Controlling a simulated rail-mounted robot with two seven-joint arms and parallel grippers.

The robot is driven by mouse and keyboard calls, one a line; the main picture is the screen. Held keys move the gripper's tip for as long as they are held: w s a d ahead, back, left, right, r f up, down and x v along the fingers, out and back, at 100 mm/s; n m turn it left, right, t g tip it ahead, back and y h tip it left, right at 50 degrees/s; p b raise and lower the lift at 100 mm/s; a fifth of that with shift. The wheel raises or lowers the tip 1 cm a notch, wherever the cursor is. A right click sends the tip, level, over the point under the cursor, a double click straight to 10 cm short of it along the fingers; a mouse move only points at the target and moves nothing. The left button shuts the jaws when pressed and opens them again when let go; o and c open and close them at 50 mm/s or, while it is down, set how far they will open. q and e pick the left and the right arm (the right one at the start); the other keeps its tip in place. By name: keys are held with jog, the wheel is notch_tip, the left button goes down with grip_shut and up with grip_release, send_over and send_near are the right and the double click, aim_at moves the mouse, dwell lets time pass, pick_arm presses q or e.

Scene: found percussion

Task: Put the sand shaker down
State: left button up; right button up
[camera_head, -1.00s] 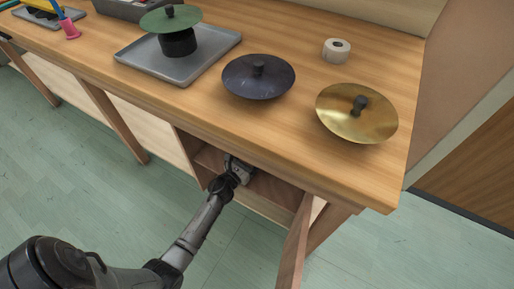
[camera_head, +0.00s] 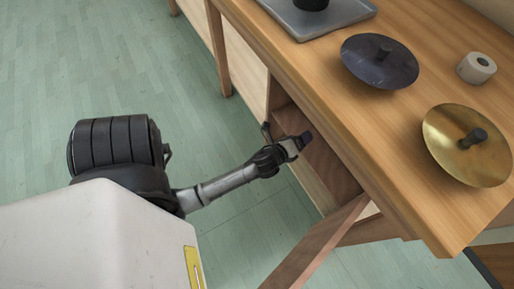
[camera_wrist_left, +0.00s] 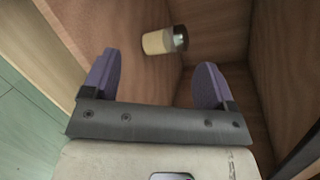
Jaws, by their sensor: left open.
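A small tan cylinder with a dark end, which looks like the sand shaker (camera_wrist_left: 158,42), is inside a wooden compartment in the left wrist view. It lies ahead of my left gripper (camera_wrist_left: 160,62), beyond and between the two purple fingertips, apart from both. My left gripper is open and empty. In the head view my left gripper (camera_head: 302,139) is at the opening of the compartment (camera_head: 327,170) under the table; the shaker is hidden there. My right gripper is not in view.
An open wooden door (camera_head: 314,245) stands out beside the compartment. On the wooden table (camera_head: 395,125) above are a dark cymbal (camera_head: 365,57), a brass cymbal (camera_head: 450,140), a white roll (camera_head: 478,68) and a grey tray (camera_head: 335,22). The floor (camera_head: 120,60) in front is clear.

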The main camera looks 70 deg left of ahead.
pick_arm(q)
jog(key=s+d+n+g+h, duration=0.3)
jog(key=s+d+n+g, duration=0.2)
jog(key=s+d+n, duration=0.3)
jog(key=s+d+r+n+g+h, duration=0.1)
jog(key=s+d+n+g+h, duration=0.2)
jog(key=s+d+n+g, duration=0.2)
jog(key=s+d+n, duration=0.3)
jog(key=s+n, duration=0.1)
jog(key=s, duration=0.3)
jog(key=shift+s+h, duration=0.3)
jog(key=shift+h, duration=0.1)
jog(key=shift+r, duration=0.2)
